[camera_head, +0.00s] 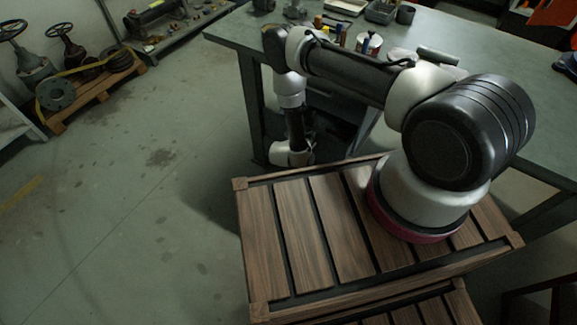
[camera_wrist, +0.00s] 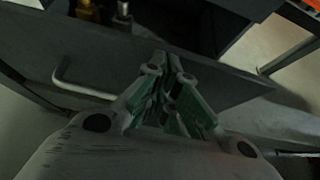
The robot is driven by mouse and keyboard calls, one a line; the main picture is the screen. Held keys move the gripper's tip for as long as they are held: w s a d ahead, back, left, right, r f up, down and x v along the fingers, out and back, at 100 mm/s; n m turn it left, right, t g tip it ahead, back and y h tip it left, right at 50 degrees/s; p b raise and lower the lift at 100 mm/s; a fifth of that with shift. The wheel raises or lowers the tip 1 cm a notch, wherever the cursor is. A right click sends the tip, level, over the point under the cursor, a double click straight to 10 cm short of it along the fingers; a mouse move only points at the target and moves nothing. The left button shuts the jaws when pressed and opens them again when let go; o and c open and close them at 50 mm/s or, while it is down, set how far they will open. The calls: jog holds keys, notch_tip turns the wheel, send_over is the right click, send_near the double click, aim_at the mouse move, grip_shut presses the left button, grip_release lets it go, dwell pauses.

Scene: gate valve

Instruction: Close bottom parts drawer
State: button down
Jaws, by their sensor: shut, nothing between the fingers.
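In the wrist view a dark grey drawer front (camera_wrist: 220,88) runs across the picture, with a pale bent bar handle (camera_wrist: 75,88) at its left. The drawer stands open: beyond the front's top edge its dark inside shows, with a brass-coloured item (camera_wrist: 87,10) in it. My gripper (camera_wrist: 166,62) is shut and empty. Its fingertips are in front of the panel, right of the handle and near the top edge; I cannot tell whether they touch it. In the head view my gripper is hidden behind my wrist, and the drawer is not clearly seen under the bench.
A green-topped workbench (camera_head: 470,60) carries tools, cups and trays. Its near leg (camera_head: 252,105) stands close to my arm. Open floor (camera_head: 130,200) lies to the left. A pallet (camera_head: 95,92) with valve parts stands at the far left.

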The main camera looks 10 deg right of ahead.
jog(key=w+d, duration=0.6)
dwell(0.3)
dwell(0.4)
